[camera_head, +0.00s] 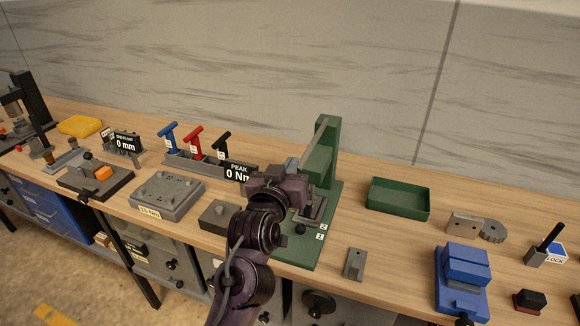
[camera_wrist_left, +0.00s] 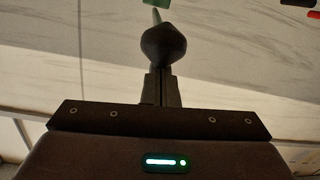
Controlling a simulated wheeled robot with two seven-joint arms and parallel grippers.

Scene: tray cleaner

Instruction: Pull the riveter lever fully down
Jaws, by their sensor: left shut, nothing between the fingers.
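The green riveter (camera_head: 325,150) stands on a green base plate at the middle of the bench. Its grey lever (camera_head: 313,142) slopes from the top of the frame down toward my left gripper (camera_head: 295,188). In the head view my gripper hides the lever's lower end. In the left wrist view the lever's dark knob (camera_wrist_left: 163,43) is right in front of the fingers of my left gripper (camera_wrist_left: 160,80), with a thin rod beyond it. The fingers are shut with nothing between them. Whether they touch the knob I cannot tell. My right gripper is not in view.
A green tray (camera_head: 398,210) lies right of the riveter. A small grey block (camera_head: 354,263) and a blue vise-like block (camera_head: 462,280) stand near the front edge. Left are a grey box (camera_head: 167,205) and a rack with blue, red and black handles (camera_head: 193,140).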

